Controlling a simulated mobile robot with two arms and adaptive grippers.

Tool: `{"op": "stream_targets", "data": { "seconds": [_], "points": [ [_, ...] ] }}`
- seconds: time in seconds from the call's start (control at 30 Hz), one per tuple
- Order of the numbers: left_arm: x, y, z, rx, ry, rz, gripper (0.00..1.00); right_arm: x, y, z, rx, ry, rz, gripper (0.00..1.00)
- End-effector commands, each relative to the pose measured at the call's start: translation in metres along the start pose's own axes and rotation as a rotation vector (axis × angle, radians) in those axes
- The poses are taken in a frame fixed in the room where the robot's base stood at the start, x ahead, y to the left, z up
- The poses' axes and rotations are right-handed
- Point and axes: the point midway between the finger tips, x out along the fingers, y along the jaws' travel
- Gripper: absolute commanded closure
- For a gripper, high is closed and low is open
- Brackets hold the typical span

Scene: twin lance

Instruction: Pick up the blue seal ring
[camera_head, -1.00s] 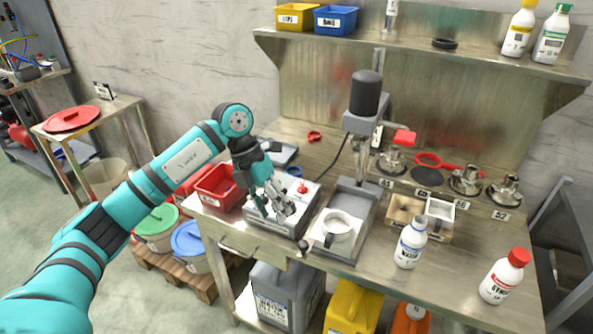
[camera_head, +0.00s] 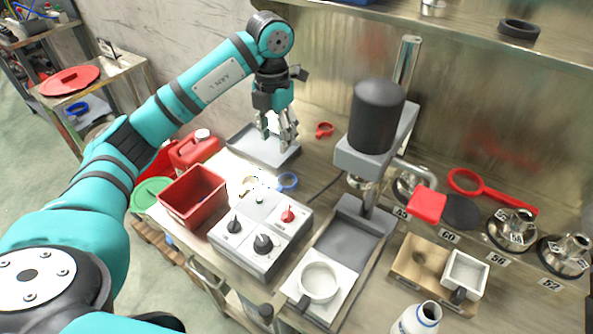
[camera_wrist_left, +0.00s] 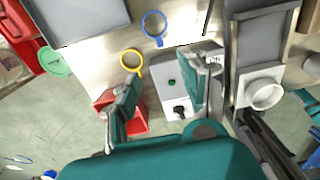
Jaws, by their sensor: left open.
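The blue seal ring (camera_head: 280,186) lies flat on the bench, behind the grey control box (camera_head: 259,236) and near the front right corner of the grey tray. It also shows in the left wrist view (camera_wrist_left: 158,40), at the top beyond my fingertips. A yellow ring (camera_wrist_left: 124,55) lies next to it, pale in the head view (camera_head: 247,190). My left gripper (camera_head: 278,142) is open and empty, pointing down above the grey tray, behind the blue ring in the head view. Its spread fingers also show in the left wrist view (camera_wrist_left: 157,95). My right gripper is out of view.
The grey tray (camera_head: 245,150) lies under the gripper. A red bin (camera_head: 193,197) stands left of the control box. The black-headed press (camera_head: 376,117) stands to the right. A red ring (camera_head: 324,130) lies behind, near the wall.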

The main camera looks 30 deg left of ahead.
Motion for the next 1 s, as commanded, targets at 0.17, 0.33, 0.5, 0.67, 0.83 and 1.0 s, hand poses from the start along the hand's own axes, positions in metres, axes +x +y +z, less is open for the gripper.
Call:
{"op": "stream_targets", "data": {
  "seconds": [0.17, 0.33, 0.5, 0.67, 0.83, 1.0],
  "points": [
    [0.022, 0.001, -0.002, -0.002, 0.006, 0.004, 0.55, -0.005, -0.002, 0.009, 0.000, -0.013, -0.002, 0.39],
    [0.059, 0.001, -0.002, -0.001, 0.007, 0.003, 0.55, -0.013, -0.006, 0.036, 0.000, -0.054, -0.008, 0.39],
    [0.093, 0.000, -0.002, -0.002, 0.006, 0.002, 0.55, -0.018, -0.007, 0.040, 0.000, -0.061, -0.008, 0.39],
    [0.111, 0.001, -0.001, -0.001, 0.003, 0.002, 0.55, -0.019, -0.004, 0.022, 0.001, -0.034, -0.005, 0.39],
    [0.122, 0.001, -0.001, -0.002, 0.003, 0.003, 0.55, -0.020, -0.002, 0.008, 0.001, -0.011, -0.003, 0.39],
    [0.149, 0.000, -0.002, -0.001, 0.005, 0.002, 0.55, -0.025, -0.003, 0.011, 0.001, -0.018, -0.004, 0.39]
  ]
}}
